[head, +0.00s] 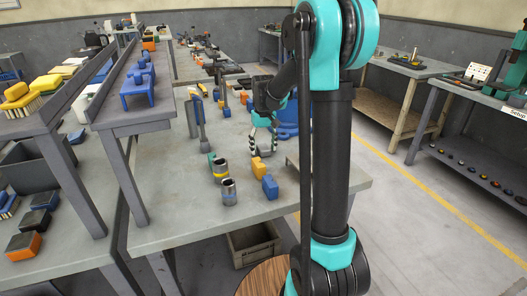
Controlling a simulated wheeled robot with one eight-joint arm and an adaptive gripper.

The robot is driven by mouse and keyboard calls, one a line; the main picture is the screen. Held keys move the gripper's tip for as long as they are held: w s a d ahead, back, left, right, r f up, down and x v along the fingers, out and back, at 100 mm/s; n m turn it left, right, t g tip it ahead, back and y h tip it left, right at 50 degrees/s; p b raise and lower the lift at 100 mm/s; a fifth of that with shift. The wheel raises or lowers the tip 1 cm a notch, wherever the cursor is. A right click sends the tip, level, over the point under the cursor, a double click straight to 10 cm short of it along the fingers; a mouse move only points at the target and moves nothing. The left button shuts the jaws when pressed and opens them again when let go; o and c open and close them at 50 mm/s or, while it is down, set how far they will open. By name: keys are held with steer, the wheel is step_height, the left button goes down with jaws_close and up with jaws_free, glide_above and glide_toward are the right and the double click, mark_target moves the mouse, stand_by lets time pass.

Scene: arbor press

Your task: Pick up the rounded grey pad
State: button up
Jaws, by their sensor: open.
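My gripper (264,150) is open and empty, pointing down over the middle grey table (175,200). A small orange-yellow block (258,166) is just below its fingertips; I cannot tell the gap between them. A blue block (270,187) stands in front of it, nearer the table's front edge. I cannot pick out the rounded grey pad with certainty; it may be too small to tell or hidden behind my arm.
A tall blue-grey tool (199,122) stands farther back. A raised shelf (115,108) with a blue piece (138,86) runs along the left. A crate (255,244) is under the table.

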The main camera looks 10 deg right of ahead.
mark_target(264, 147)
steer(key=c, duration=1)
steer(key=shift+r, duration=0.15)
steer(key=shift+c, duration=0.2)
step_height(264, 147, up, 20)
steer(key=shift+o, duration=1.2)
steer(key=c, duration=0.3)
